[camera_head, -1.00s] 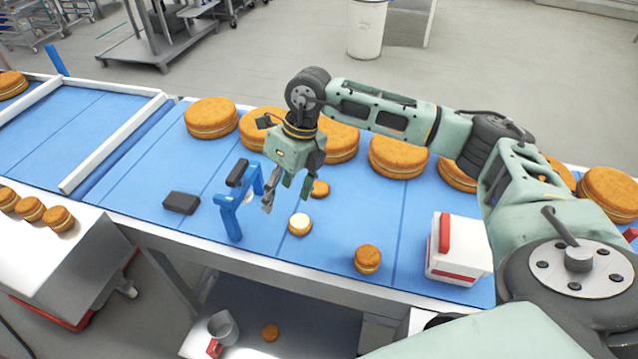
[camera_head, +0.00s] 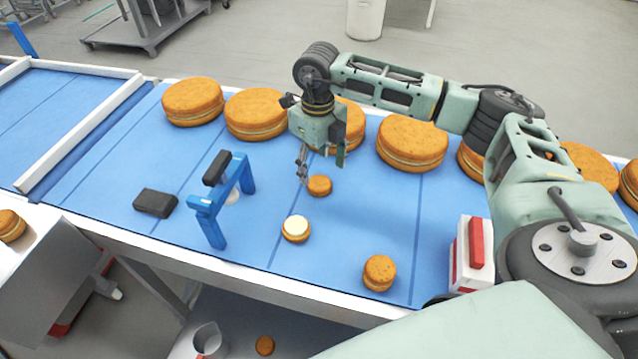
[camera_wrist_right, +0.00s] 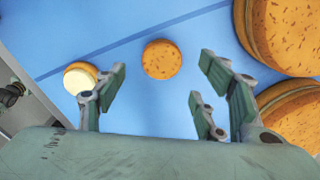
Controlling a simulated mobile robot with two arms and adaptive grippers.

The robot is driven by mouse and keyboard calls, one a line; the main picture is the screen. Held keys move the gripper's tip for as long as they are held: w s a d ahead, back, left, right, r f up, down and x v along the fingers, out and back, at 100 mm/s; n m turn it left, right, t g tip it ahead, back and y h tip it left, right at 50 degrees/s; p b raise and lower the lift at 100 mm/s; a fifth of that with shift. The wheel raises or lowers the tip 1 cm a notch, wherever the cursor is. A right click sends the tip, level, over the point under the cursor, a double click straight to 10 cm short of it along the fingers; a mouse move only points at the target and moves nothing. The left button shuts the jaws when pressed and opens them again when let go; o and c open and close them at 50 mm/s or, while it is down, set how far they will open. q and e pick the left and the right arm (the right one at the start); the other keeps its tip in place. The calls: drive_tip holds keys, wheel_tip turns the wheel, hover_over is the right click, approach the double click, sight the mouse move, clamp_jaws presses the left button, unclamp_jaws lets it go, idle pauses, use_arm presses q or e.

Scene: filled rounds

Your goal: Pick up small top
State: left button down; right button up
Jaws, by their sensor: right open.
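The small top (camera_head: 319,185), a small round orange-brown disc, lies on the blue belt; it also shows in the right wrist view (camera_wrist_right: 161,59). A small round with a pale cream upper face (camera_head: 296,229) sits nearer the front edge; it shows left of the small top in the wrist view (camera_wrist_right: 80,78). My right gripper (camera_head: 321,164) is open and empty above the belt, close to the small top. In the wrist view its fingers (camera_wrist_right: 163,95) are spread, with the small top beyond them and between their sides. My left gripper is not in view.
Large filled rounds (camera_head: 412,143) line the far side of the belt. A blue stand (camera_head: 213,211) and a black block (camera_head: 155,203) are to the left. A whole small filled round (camera_head: 379,272) and a red-and-white box (camera_head: 472,254) are to the right.

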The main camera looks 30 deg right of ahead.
sight(318, 183)
drive_tip(key=shift+s+f+p, duration=0.2)
drive_tip(key=shift+f+p, duration=0.4)
drive_tip(key=shift+f, duration=0.1)
wheel_tip(318, 183, down, 4)
drive_tip(key=shift+w+r+p, duration=0.1)
drive_tip(key=shift+r+p, duration=0.1)
drive_tip(key=shift+p, duration=0.5)
drive_tip(key=shift+w+f, duration=0.1)
drive_tip(key=shift+f, duration=0.25)
drive_tip(key=shift+r, duration=0.1)
drive_tip(key=shift+c, duration=0.6)
drive_tip(key=shift+c, duration=0.9)
drive_tip(key=c, duration=0.5)
